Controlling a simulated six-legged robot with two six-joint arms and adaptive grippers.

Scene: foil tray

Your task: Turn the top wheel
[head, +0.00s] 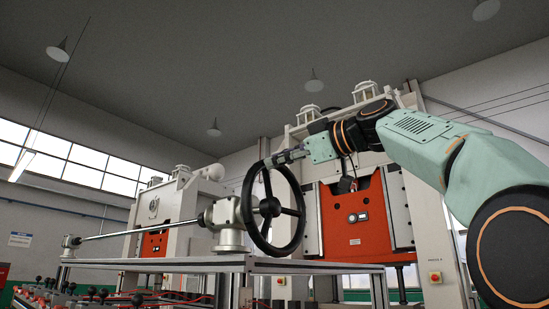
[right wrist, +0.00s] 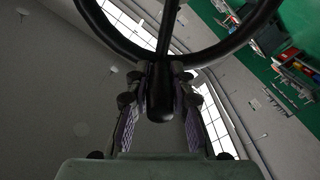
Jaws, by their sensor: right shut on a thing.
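The wheel (head: 270,208) is a black spoked handwheel, standing upright at the end of a horizontal steel shaft (head: 137,230), beside a grey gearbox (head: 227,222). My right gripper (head: 277,158) reaches in from the right to the top of its rim. In the right wrist view the wheel's rim (right wrist: 110,37) curves across the top. A rounded black handle (right wrist: 160,98) projects from the rim towards the camera. My right gripper (right wrist: 162,76) is shut on this handle, one purple-padded finger on each side. My left gripper is in neither view.
The shaft and gearbox sit on a metal frame table (head: 180,262). Behind the wheel stands a large white machine with an orange-red panel (head: 353,215); a similar machine (head: 160,212) stands to the left. Small black knobs (head: 103,293) line the lower left.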

